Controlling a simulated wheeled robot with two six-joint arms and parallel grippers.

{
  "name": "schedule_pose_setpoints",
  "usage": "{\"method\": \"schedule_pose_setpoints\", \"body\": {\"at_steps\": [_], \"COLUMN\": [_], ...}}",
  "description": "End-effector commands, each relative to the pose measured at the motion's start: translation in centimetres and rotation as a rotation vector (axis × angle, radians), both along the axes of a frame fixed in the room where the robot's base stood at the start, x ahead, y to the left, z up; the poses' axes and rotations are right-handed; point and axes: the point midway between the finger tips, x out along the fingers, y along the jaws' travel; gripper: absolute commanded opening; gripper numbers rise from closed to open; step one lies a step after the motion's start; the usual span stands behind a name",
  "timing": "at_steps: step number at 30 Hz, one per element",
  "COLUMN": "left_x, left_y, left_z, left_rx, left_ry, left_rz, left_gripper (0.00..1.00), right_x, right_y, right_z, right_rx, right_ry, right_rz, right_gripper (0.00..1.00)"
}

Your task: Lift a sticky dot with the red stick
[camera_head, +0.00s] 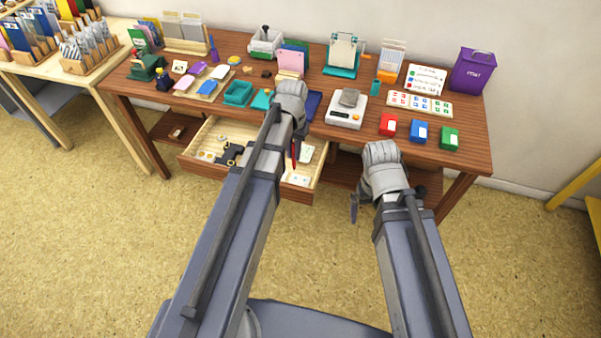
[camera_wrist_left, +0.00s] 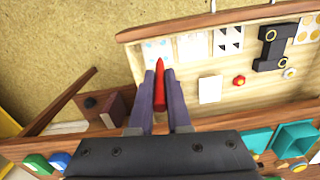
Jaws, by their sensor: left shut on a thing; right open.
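My left gripper (camera_wrist_left: 160,88) is shut on the red stick (camera_wrist_left: 160,92), whose tip points at a white sheet with pale blue dots (camera_wrist_left: 158,52) in the open drawer. The red stick also shows in the head view (camera_head: 294,153), hanging below my left gripper (camera_head: 296,150) over the drawer. I cannot tell whether the tip touches the sheet. My right gripper (camera_head: 354,207) is open and empty, low in front of the table's right part.
The open drawer (camera_head: 232,174) also holds other sheets, a black tool (camera_wrist_left: 271,48) and a red piece (camera_wrist_left: 239,80). Red (camera_head: 388,124), blue (camera_head: 419,131) and green (camera_head: 449,138) inkpads stand on the table's right front. A scale (camera_head: 345,113) and a purple bin (camera_head: 473,71) stand behind.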

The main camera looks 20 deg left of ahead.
Motion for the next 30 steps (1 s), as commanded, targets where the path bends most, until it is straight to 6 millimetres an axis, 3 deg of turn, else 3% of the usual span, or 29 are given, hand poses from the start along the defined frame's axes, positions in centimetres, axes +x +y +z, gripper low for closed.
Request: {"method": "schedule_pose_setpoints", "body": {"at_steps": [1,7,17,30], "left_x": [-0.3,-0.7,-0.7,-0.7], "left_y": [-0.9,-2.5,-2.5,-2.5], "left_z": [-1.7,-2.7,-3.1,-7.1], "left_rx": [0.0,0.0,0.0,0.0], "left_ry": [0.0,0.0,0.0,0.0], "left_rz": [-0.021,-0.059,-0.062,-0.062], "left_gripper": [0.0,0.0,0.0,0.0], "right_x": [0.0,0.0,0.0,0.0], "right_y": [0.0,0.0,0.0,0.0], "right_z": [-1.7,-2.8,-3.1,-7.1], "right_rx": [0.0,0.0,0.0,0.0], "right_ry": [0.0,0.0,0.0,0.0], "right_rz": [0.0,0.0,0.0,0.001], "right_gripper": [1.0,1.0,1.0,1.0]}}
